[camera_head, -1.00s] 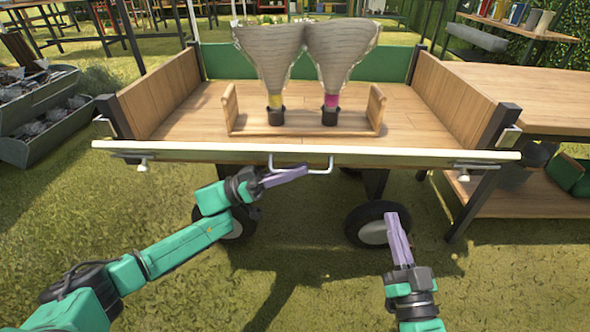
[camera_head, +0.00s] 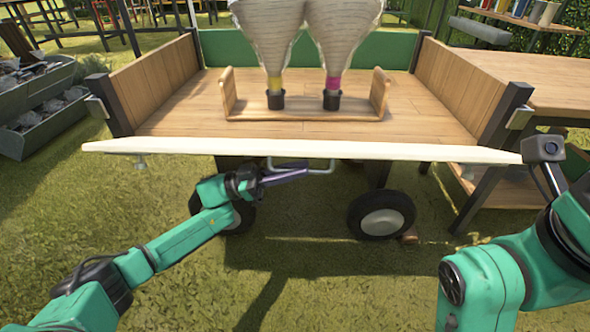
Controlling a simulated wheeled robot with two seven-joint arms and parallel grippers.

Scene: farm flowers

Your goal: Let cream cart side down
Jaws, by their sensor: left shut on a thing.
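The cream cart side (camera_head: 380,152) is at the near end of the wooden cart (camera_head: 200,115), seen from above as a long pale edge. It sits across the front between the corner posts; its tilt is hard to tell. A metal handle (camera_head: 325,168) hangs below the edge at its middle. My left gripper (camera_head: 287,173), with purple fingers, is shut on the handle's left part. My right arm is folded at the lower right. Its dark wrist part shows near the right corner post, but the fingers are hidden.
Two wrapped flower bunches (camera_head: 268,35) (camera_head: 340,35) stand in black holders in a wooden tray (camera_head: 300,128) on the cart bed. A wooden table (camera_head: 550,85) adjoins the cart on the right. A planter box (camera_head: 40,125) stands at left. Grass before the cart is clear.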

